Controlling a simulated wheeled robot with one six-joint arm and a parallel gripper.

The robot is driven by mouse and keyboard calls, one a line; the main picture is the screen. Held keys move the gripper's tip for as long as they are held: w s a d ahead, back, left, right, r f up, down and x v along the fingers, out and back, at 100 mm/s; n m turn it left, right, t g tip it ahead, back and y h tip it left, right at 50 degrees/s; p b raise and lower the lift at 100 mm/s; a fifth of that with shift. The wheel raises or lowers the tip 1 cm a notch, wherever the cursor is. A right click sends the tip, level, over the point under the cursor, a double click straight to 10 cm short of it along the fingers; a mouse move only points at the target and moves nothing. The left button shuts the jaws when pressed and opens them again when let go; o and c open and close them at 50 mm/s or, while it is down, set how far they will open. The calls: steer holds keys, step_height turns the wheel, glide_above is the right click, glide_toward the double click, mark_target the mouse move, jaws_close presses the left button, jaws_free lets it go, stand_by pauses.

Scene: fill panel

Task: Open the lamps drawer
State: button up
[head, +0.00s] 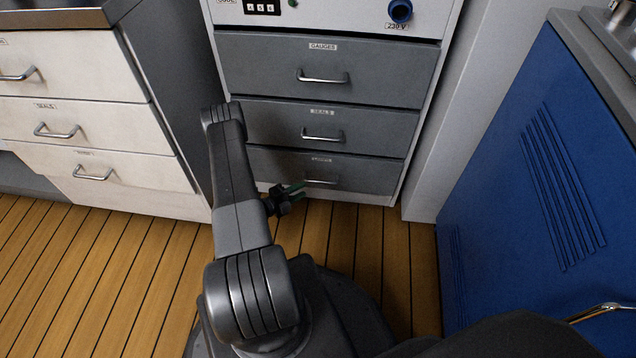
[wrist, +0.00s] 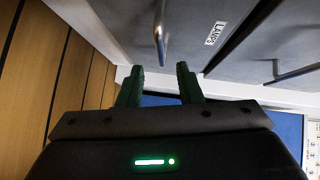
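The lamps drawer (head: 270,165) is the bottom grey drawer of the middle cabinet and looks shut, flush with those above. Its label (wrist: 216,33) reads LAMPS in the wrist view; in the head view the label is too small to read. Its bar handle (head: 321,182) also shows in the wrist view (wrist: 161,35), upright in the picture, beyond the fingertips. My gripper (head: 300,191) is low by the drawer front, left of the handle. In the wrist view its two green fingers (wrist: 161,80) are apart with nothing between them. The handle appears clear of the fingers.
Above are the grey SEALS drawer (head: 375,128) and GAUGES drawer (head: 400,75), both shut. A white drawer cabinet (head: 70,75) stands left, a blue cabinet (head: 520,200) right. Bare wooden floor (head: 110,265) lies in front.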

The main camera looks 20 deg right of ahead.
mark_target(318, 181)
steer(key=b+x, duration=0.2)
steer(key=x, duration=0.6)
steer(key=shift+w+d, duration=0.1)
steer(key=shift+d, duration=0.25)
jaws_close()
